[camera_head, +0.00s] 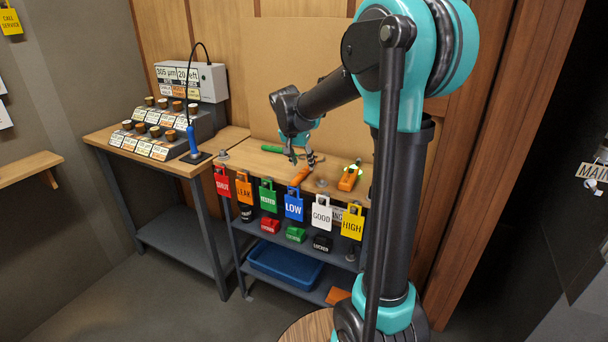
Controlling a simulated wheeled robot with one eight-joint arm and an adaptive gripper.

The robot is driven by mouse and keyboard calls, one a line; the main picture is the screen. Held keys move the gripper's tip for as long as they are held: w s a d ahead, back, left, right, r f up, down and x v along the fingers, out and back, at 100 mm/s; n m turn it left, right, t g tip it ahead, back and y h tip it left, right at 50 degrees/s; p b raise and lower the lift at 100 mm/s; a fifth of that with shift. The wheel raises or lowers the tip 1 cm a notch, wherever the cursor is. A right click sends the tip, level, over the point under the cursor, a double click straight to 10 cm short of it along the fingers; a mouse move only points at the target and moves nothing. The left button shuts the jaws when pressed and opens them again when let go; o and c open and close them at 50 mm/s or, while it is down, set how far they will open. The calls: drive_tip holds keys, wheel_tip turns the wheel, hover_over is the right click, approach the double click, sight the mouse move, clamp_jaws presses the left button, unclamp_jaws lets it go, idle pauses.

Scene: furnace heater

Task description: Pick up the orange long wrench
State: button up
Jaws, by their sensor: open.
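The orange long wrench shows as an orange handle (300,176) lying near the front edge of the wooden bench top (247,157). The far end of the wrench is hard to make out near my gripper. My gripper (302,158) is open and points down just behind the handle, close over the bench. I cannot tell from this view whether the fingers touch the wrench.
A green-handled tool (272,149) lies just left of my gripper. An orange device (349,178) with a green light lies to the right. Coloured tags (293,204) hang along the bench front.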

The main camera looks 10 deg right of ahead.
sight(304, 171)
drive_tip(key=shift+x, duration=2.1)
drive_tip(key=shift+w+a+f, duration=0.1)
drive_tip(key=shift+a, duration=0.05)
drive_tip(key=shift+c, duration=0.3)
clamp_jaws()
